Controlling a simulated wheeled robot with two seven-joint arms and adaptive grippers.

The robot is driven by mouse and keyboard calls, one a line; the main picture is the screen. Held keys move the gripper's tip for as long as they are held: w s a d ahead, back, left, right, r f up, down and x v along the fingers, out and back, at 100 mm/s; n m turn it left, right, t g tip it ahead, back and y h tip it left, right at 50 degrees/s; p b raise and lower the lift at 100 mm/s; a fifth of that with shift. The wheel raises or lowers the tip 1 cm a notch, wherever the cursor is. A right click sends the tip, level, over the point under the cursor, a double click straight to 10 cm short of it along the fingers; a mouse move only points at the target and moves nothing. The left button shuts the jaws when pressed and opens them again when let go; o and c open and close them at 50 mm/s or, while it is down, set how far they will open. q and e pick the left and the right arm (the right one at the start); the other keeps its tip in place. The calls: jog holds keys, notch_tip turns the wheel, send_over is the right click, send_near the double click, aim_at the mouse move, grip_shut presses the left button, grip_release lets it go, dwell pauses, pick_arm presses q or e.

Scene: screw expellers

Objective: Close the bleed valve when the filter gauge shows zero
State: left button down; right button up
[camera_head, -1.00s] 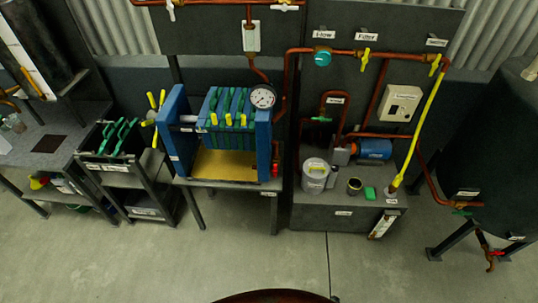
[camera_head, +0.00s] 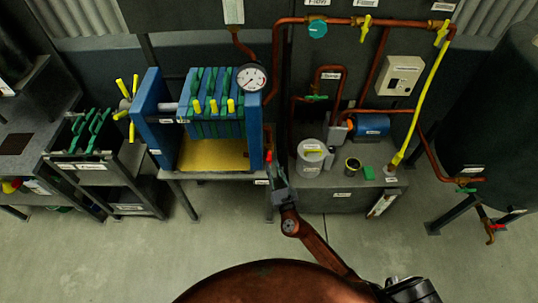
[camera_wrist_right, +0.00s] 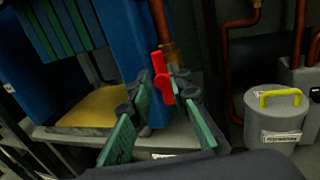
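The filter gauge (camera_head: 252,77) is a round white dial at the upper right of the blue filter press (camera_head: 255,125). Its needle is too small to read surely. A small valve with a red handle (camera_wrist_right: 162,80) sits on a brass fitting at the press's right side; the handle stands roughly upright. In the head view the red handle (camera_head: 269,157) shows just above my right gripper (camera_head: 276,168). In the right wrist view, my right gripper (camera_wrist_right: 163,92) is open, its green-padded fingers on either side of the red handle; contact cannot be told. My left gripper is not in view.
A grey pot with a yellow handle (camera_head: 311,158) stands right of the press, near a blue pump (camera_head: 371,125). Copper pipes (camera_head: 281,55) run up behind the gauge. A dark tank (camera_head: 490,110) stands far right. The floor in front is clear.

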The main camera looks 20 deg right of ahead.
aim_at(270, 157)
jog(key=w, duration=0.6)
jog(key=shift+w+f+b, duration=0.1)
jog(key=shift+w+b, duration=0.15)
jog(key=shift+b, duration=0.05)
jog(key=shift+c, duration=0.6)
grip_shut()
